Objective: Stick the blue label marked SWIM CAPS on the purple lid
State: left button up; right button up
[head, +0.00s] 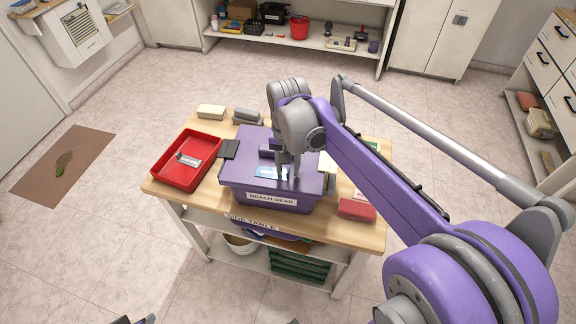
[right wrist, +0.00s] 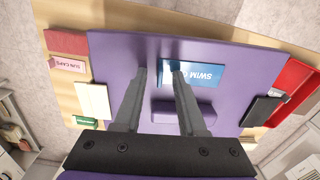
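The purple lid (head: 245,150) sits on a purple bin marked BEACH GEAR (head: 272,199). It fills the middle of the right wrist view (right wrist: 115,52). The blue label (head: 266,172) lies on the lid, toward its front; its visible print in the right wrist view (right wrist: 205,74) begins SWIM, and a finger hides one end. My right gripper (head: 287,173) points down over the lid. My left gripper is not clearly seen.
A red tray (head: 163,177) holding a grey piece stands left of the bin on the wooden side table (head: 337,232). A red block (head: 357,209) lies to the right. Pale and grey blocks (head: 211,112) lie at the back left. A purple handle (right wrist: 182,112) rises from the lid.

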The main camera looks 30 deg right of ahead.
notch_tip(320, 180, up, 11)
jog(key=shift+p, duration=0.4)
jog(key=shift+f, duration=0.1)
dwell(0.5)
jog(key=s+a+f+n+t, duration=0.2)
jog(key=s+a+f+n, duration=0.2)
jog(key=s+a+f, duration=0.1)
jog(key=s+a+f+n+t, duration=0.3)
jog(key=s+f, duration=0.4)
jog(key=f, duration=0.3)
jog(key=shift+s+a+f+n+p, duration=0.2)
jog(key=shift+s+a+n+p, duration=0.1)
jog(key=shift+a+n, duration=0.6)
